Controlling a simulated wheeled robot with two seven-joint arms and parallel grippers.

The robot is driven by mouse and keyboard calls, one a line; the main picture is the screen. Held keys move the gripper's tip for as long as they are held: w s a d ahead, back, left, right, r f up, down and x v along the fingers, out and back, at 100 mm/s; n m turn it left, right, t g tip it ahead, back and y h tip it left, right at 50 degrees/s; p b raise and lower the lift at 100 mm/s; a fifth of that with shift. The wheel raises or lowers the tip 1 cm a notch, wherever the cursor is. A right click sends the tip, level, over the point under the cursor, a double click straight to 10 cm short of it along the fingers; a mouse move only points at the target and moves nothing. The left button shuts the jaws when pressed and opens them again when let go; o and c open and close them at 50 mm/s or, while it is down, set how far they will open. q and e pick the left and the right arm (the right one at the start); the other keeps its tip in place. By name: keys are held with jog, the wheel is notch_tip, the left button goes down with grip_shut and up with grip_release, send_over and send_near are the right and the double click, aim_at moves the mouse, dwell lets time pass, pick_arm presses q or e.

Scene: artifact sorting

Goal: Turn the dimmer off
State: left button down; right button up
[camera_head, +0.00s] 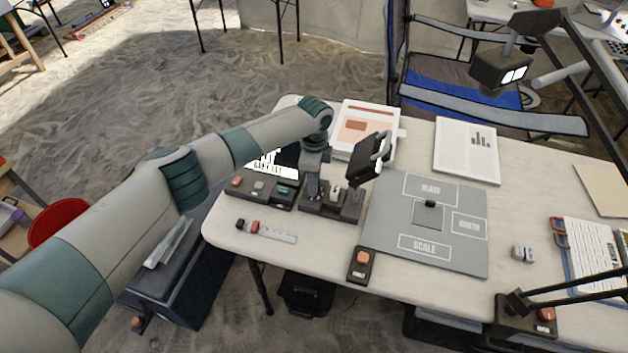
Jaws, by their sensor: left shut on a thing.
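My left gripper (318,187) reaches down from the left onto a dark control box (345,212) near the table's left end. It is shut on a small control at the left part of this box. The fingers mostly hide that control, and I cannot read a label naming it as the dimmer. More small pale levers (336,192) stand beside the fingers on the same box. A second dark box (262,190) with red, grey and green controls sits just left of it. My right gripper is not in view.
A grey sorting mat (387,236) lies to the right. A box with an orange button (361,265) sits at the front edge. A desk lamp (498,68) hangs at upper right.

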pick_arm(q)
jog(key=n+p, duration=0.3)
jog(key=n, duration=0.3)
jog(key=shift+r, duration=0.15)
jog(key=n+p, duration=0.2)
jog(key=n, duration=0.2)
jog(key=shift+n, duration=0.4)
jog(key=n+p, duration=0.1)
jog(key=n, duration=0.1)
jog(key=shift+n+p, duration=0.3)
jog(key=shift+p, duration=0.05)
jog(key=n+p, duration=0.1)
jog(key=n, duration=0.1)
jog(key=shift+n, duration=0.4)
jog(key=n+p, duration=0.1)
jog(key=n, duration=0.2)
jog(key=shift+n, duration=0.3)
jog(key=n+p, duration=0.1)
jog(key=n, duration=0.2)
jog(key=shift+n, duration=1)
